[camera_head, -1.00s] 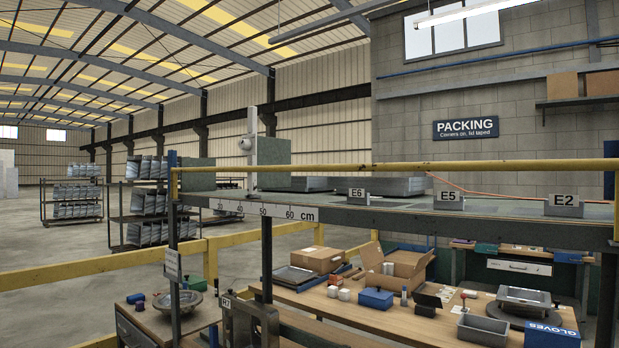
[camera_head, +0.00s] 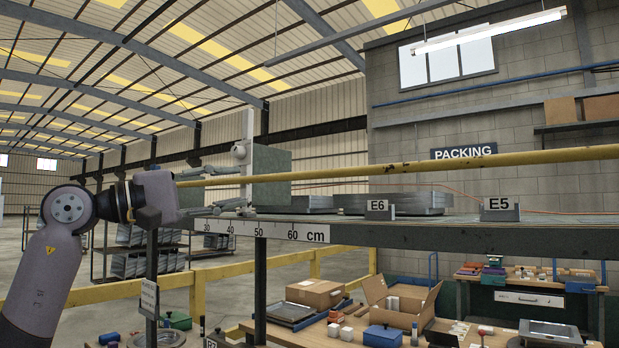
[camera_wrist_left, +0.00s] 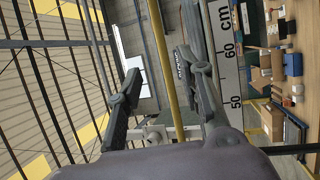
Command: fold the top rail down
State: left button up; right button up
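The yellow top rail (camera_head: 400,169) runs across the head view above the shelf's front edge, rising slightly to the right. Its left end is by my left gripper (camera_head: 243,187), whose fingers point right, one above and one below the rail. In the left wrist view, the rail (camera_wrist_left: 168,60) passes between the two spread fingers of the left gripper (camera_wrist_left: 160,68). The fingers stand apart from it on both sides. I cannot tell how deep the rail sits between them. The right gripper is not in view.
The grey shelf (camera_head: 480,237) carries a cm scale (camera_head: 262,231), labels E6 (camera_head: 379,208) and E5 (camera_head: 499,208), and stacked metal plates (camera_head: 400,200). Below stands a packing bench with an open cardboard box (camera_head: 400,300). The space above the rail is clear.

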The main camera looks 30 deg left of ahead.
aim_at(304, 176)
pick_arm(q)
jog(key=p+x, duration=0.5)
jog(key=x, duration=1)
jog(key=shift+d+r, duration=0.2)
jog(key=shift+w+d, duration=0.2)
jog(key=shift+w, duration=0.25)
jog(key=shift+c, duration=0.5)
grip_shut()
